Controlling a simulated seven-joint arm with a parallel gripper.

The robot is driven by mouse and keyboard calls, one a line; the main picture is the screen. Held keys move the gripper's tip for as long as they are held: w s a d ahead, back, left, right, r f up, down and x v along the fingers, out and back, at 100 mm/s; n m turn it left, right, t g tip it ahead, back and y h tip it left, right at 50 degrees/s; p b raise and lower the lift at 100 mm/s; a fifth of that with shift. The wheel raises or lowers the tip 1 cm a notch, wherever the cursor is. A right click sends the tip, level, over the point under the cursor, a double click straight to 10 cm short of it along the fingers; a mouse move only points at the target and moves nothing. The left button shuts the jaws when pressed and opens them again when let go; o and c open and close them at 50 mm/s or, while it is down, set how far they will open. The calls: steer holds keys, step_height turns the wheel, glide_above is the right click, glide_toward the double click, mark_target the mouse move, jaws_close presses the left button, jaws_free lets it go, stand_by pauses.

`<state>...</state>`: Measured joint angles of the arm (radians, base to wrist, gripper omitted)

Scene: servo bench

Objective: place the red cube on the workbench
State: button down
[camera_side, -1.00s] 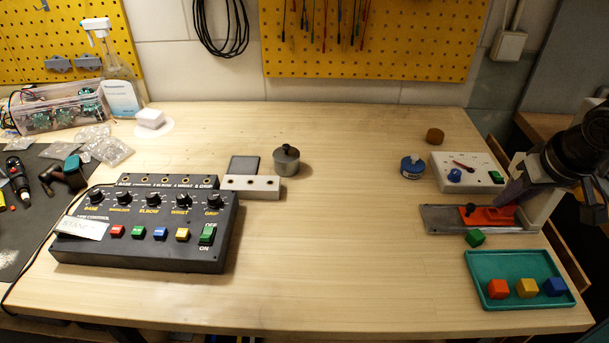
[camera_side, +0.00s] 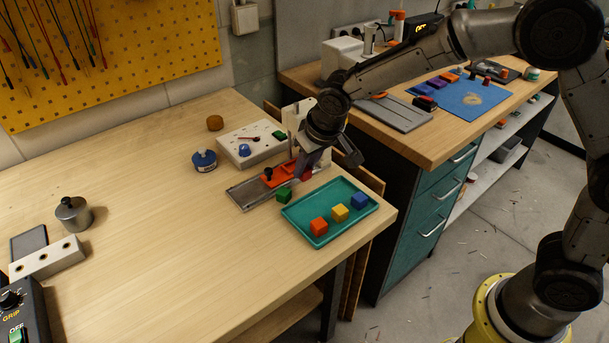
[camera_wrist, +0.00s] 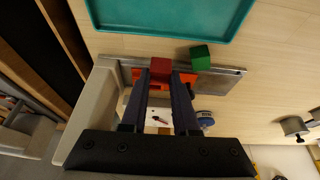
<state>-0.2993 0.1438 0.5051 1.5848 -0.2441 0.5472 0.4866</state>
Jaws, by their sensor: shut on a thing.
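The red cube (camera_wrist: 161,68) is between my fingertips in the wrist view. It also shows at the lower end of my fingers in the side view (camera_side: 307,173). My gripper (camera_wrist: 160,82) is shut on it, with the fingers either side. In the side view my gripper (camera_side: 308,168) is at the right part of the grey fixture (camera_side: 246,195) with the orange piece (camera_side: 281,175). I cannot tell whether the cube touches the fixture. The workbench (camera_side: 150,210) is a pale wooden top under these things.
A green cube (camera_side: 284,195) sits beside the fixture. A teal tray (camera_side: 295,213) holds orange-red (camera_side: 318,226), yellow (camera_side: 340,213) and blue (camera_side: 359,200) cubes. A white block (camera_side: 236,150), blue round item (camera_side: 204,161) and metal pot (camera_side: 74,213) stand nearby. The bench middle is clear.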

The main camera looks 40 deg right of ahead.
mark_target(308, 173)
steer(key=shift+f, duration=1.55)
steer(key=shift+f, duration=0.1)
steer(key=c, duration=0.7)
jaws_free()
steer(key=v, duration=1.2)
